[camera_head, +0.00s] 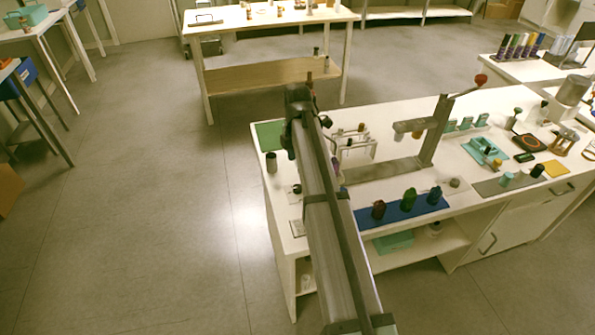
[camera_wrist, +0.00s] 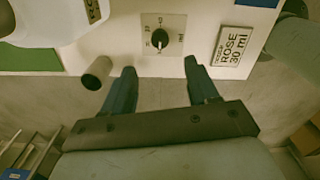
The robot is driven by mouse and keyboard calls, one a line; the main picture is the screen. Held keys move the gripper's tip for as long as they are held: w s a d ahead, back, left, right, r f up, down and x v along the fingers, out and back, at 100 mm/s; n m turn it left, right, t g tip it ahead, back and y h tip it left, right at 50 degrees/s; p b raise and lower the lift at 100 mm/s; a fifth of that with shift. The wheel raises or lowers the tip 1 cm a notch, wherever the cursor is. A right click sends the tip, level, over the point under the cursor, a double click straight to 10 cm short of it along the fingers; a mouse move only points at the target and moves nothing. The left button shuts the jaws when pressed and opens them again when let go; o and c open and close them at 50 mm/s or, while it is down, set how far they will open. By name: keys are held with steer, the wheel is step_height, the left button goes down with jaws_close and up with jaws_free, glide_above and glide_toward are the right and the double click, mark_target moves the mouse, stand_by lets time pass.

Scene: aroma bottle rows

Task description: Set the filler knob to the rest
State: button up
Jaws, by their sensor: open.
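The filler knob (camera_wrist: 159,40) is a small round black dial on a pale square plate with printed marks around it. It shows in the wrist view at top centre; its exact setting is too small to tell. In the head view it appears as a dark spot (camera_head: 296,189) near the bench's left edge. My gripper (camera_wrist: 159,68) is open and empty. Its two blue fingers point toward the knob from either side, apart from it. In the head view my arm hides the gripper's fingers.
A card reading "ROSE 30 ml" (camera_wrist: 232,46) lies right of the knob plate. A dark, round-topped cylinder (camera_wrist: 97,73) stands close to the left finger. A green mat (camera_wrist: 28,59) lies further left. A blue tray (camera_head: 405,209) with several bottles stands right of my arm.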

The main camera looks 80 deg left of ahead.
steer(key=shift+r, duration=1.5)
